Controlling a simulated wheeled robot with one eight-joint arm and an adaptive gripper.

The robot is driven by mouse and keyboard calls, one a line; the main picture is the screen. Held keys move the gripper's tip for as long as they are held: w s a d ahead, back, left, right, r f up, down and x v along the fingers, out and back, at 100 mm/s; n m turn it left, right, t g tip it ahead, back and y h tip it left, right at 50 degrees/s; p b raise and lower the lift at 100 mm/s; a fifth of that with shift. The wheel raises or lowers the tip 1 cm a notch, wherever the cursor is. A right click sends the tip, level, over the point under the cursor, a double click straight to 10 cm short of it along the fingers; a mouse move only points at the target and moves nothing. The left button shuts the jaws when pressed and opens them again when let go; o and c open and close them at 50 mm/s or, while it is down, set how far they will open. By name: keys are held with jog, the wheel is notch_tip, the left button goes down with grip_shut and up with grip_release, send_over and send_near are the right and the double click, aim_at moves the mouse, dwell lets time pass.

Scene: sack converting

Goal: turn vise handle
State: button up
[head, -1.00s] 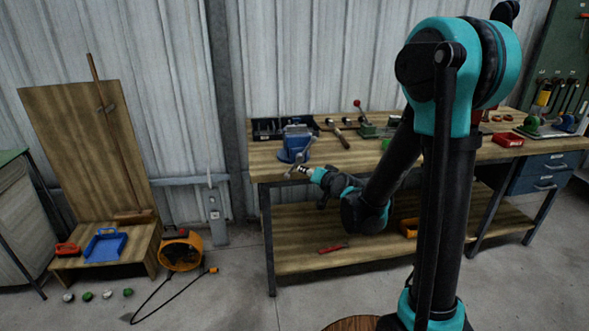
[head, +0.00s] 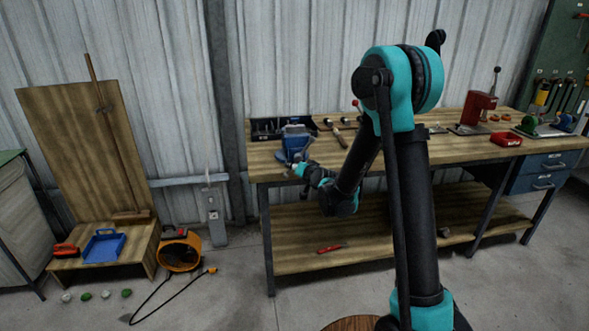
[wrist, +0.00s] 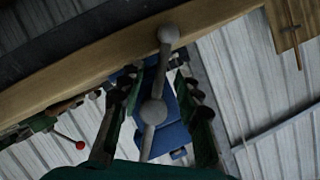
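The blue vise (head: 296,141) stands at the left front end of the workbench and also shows in the wrist view (wrist: 174,128). Its grey handle (wrist: 160,72) is a bar with a ball end, passing through a round screw hub (wrist: 153,112). In the wrist view the bar runs nearly upright, leaning slightly right at the top. My gripper (wrist: 157,88) is open, with one finger on each side of the bar and hub. Gaps show on both sides. In the head view my gripper (head: 303,170) is at the vise's front, small and partly merged with the handle.
The wooden workbench (head: 262,172) has a black bin rack (head: 268,130) behind the vise and a red press (head: 478,108) further right. A red-handled tool (head: 332,248) lies on the lower shelf.

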jog(key=shift+c, duration=0.5)
grip_shut()
